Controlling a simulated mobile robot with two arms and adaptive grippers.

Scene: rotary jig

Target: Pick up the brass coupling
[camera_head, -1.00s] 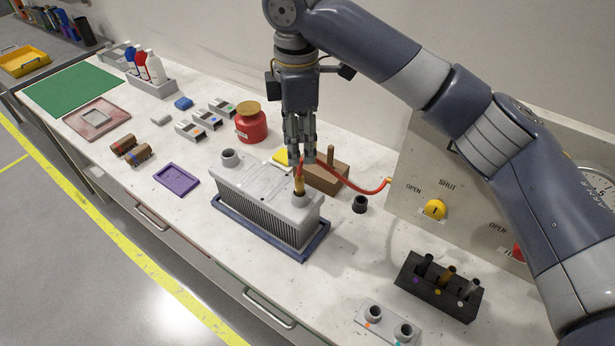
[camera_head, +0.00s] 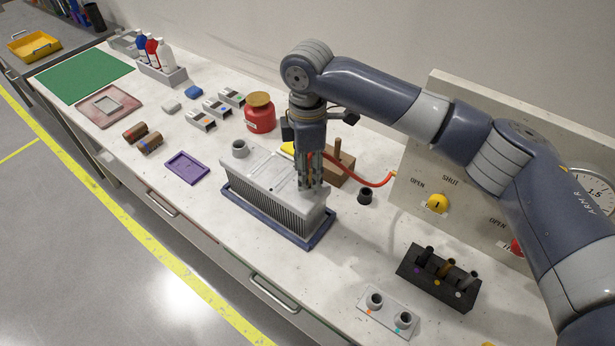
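My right gripper (camera_head: 310,186) points straight down over the near right end of the grey finned block (camera_head: 270,185). Its fingertips are down around the port where the brass coupling stood upright in the earlier frame. The fingers now hide nearly all of the coupling. I cannot tell whether they are shut on it or only around it. A red hose (camera_head: 365,182) runs out from behind the fingers to the right, toward the panel. My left gripper is not in view.
The block sits in a blue tray (camera_head: 320,238). A wooden block (camera_head: 342,165) and a small dark cup (camera_head: 365,196) stand close behind. A black rack (camera_head: 437,281) and a two-port plate (camera_head: 387,312) are to the right. The panel (camera_head: 460,150) stands at the back right.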

